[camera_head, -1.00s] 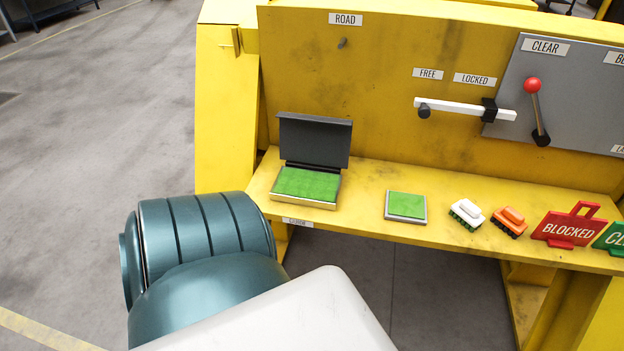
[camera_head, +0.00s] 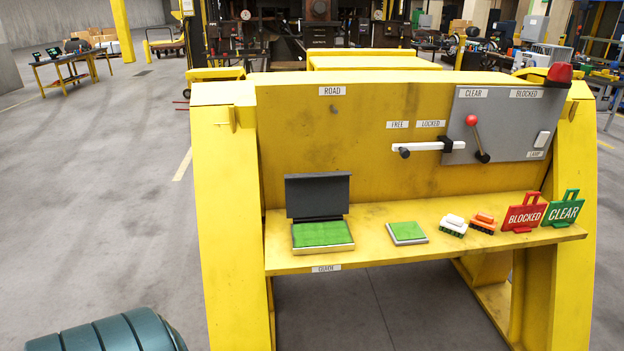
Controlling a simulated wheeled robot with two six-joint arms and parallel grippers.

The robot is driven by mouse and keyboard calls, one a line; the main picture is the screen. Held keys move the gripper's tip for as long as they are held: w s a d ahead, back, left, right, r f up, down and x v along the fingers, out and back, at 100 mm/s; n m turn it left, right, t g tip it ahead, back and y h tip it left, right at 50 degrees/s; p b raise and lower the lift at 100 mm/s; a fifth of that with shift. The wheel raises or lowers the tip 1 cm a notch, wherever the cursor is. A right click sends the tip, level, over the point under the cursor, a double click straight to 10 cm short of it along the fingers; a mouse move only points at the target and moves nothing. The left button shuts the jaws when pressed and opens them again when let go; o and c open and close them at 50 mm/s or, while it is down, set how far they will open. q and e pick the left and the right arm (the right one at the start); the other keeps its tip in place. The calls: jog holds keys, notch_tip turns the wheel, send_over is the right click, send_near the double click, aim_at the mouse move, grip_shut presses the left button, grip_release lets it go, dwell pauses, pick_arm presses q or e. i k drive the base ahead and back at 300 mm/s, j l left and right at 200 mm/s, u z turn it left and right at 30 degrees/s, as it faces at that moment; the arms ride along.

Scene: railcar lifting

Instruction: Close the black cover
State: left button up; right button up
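The black cover (camera_head: 318,196) stands raised at the back of a shallow box with a green pad (camera_head: 321,233) inside. The box sits at the left end of the yellow shelf (camera_head: 380,255). The cover is upright, leaning slightly back, and the green pad is fully exposed. Part of my arm, a teal rounded link, shows at the bottom left, well apart from the box. Neither of my grippers is in view.
A green square pad (camera_head: 407,232), a white stamp (camera_head: 453,226), an orange stamp (camera_head: 483,223), a red BLOCKED sign (camera_head: 523,215) and a green CLEAR sign (camera_head: 564,210) line the shelf to the right. A white lever bar (camera_head: 425,147) and red-knobbed lever (camera_head: 472,121) are on the panel behind.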

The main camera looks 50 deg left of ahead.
aim_at(317, 194)
jog(key=k+j+z, duration=0.3)
jog(key=k+j, duration=0.45)
jog(key=j, duration=0.15)
jog(key=k+j+z, duration=0.35)
jog(key=k+j, duration=0.35)
jog(key=k, duration=0.15)
jog(key=k+j+z, duration=0.1)
jog(key=j, duration=0.3)
jog(key=k+j+z, duration=0.1)
jog(key=j, duration=0.35)
jog(key=k+j+z, duration=0.1)
jog(key=j, duration=0.3)
jog(key=k+j+z, duration=0.15)
jog(key=j, duration=0.25)
jog(key=k+j+z, duration=0.1)
jog(key=j, duration=0.3)
